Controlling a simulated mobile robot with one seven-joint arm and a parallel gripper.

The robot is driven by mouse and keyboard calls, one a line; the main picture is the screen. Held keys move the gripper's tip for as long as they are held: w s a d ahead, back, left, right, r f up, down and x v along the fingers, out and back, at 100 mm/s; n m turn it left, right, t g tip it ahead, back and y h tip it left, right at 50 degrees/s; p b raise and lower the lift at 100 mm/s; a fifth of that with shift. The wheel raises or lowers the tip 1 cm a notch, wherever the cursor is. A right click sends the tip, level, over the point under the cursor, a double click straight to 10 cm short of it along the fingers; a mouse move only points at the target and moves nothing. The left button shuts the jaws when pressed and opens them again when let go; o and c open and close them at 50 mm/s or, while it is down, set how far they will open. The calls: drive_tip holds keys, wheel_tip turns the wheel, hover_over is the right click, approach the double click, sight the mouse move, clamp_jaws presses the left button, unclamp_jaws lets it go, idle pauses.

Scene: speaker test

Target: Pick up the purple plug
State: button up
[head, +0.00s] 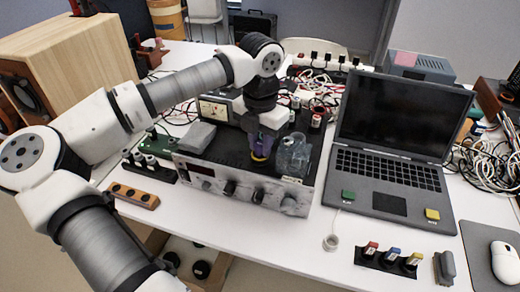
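My gripper (262,148) points down over the top of the silver-and-black amplifier (238,188), in the middle of the head view. A small purple shape (263,141), which looks like the purple plug, shows at the fingers, with a yellow patch just below it. The fingers are small and dark here, so I cannot tell whether they are open or closed on it. The gripper and arm hide part of this area. A clear crumpled or glassy object (292,156) stands just right of the gripper on the amplifier.
An open laptop (387,180) stands to the right. A wooden speaker (75,65) stands at the left. Cables crowd the back. The table's front middle is mostly clear.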

drive_tip(key=shift+c, duration=0.7)
drive_tip(key=shift+r, duration=0.1)
drive_tip(key=shift+r, duration=0.55)
wheel_tip(320, 180, up, 27)
drive_tip(key=p, duration=0.2)
drive_tip(key=shift+p, duration=0.3)
drive_tip(key=shift+f, duration=0.15)
